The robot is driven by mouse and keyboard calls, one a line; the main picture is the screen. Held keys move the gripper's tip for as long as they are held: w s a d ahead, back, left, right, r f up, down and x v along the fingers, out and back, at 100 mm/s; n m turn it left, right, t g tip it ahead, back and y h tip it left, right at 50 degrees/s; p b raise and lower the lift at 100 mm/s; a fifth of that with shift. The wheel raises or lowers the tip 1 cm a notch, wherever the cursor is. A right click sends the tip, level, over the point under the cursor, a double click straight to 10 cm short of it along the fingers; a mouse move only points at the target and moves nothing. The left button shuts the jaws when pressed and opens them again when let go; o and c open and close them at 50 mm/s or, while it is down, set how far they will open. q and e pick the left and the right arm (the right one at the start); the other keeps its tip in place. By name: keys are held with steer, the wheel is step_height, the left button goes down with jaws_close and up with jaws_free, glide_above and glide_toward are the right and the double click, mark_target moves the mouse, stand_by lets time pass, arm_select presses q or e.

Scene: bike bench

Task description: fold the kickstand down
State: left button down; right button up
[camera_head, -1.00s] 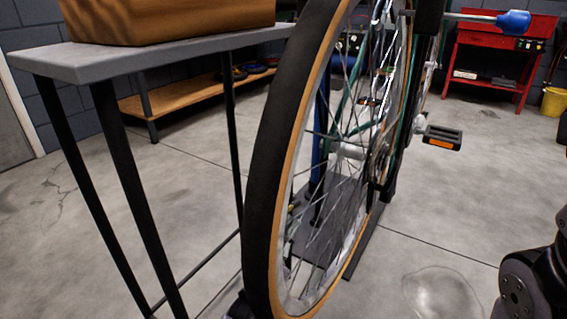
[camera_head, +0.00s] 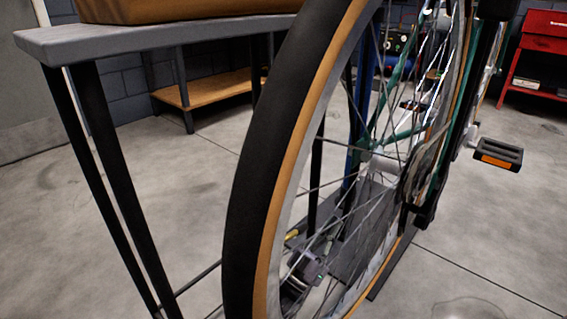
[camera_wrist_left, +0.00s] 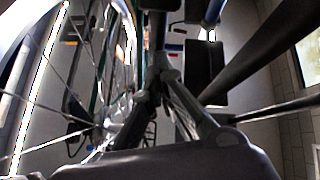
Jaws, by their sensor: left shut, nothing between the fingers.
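The bike's rear wheel (camera_head: 262,170) stands large and upright in the head view, with its hub (camera_head: 378,163) and sprocket area right of centre. I cannot pick out the kickstand with certainty in either view; it may be hidden behind the wheel and dark frame parts. My left gripper (camera_head: 305,268) shows small and partly covered through the lower spokes, low beside the stand's base. In the left wrist view its fingers (camera_wrist_left: 163,78) come together, shut and empty, with spokes to their left. My right gripper is not in view.
A grey-topped bench (camera_head: 150,38) with dark legs stands at left, close to the tyre. The pedal (camera_head: 497,153) sticks out at right. A dark base plate (camera_head: 350,235) lies under the bike. A red cart (camera_head: 540,62) stands far right. Open floor lies at right.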

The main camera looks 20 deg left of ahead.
mark_target(348, 198)
arm_select(q)
steer(key=shift+w+d+r, duration=0.15)
steer(key=shift+w+r, duration=0.05)
steer(key=shift+w, duration=0.2)
step_height(348, 198, up, 10)
steer(key=shift+s, duration=0.35)
steer(key=shift+s+d, duration=0.1)
steer(key=shift+s, duration=0.05)
stand_by(0.3)
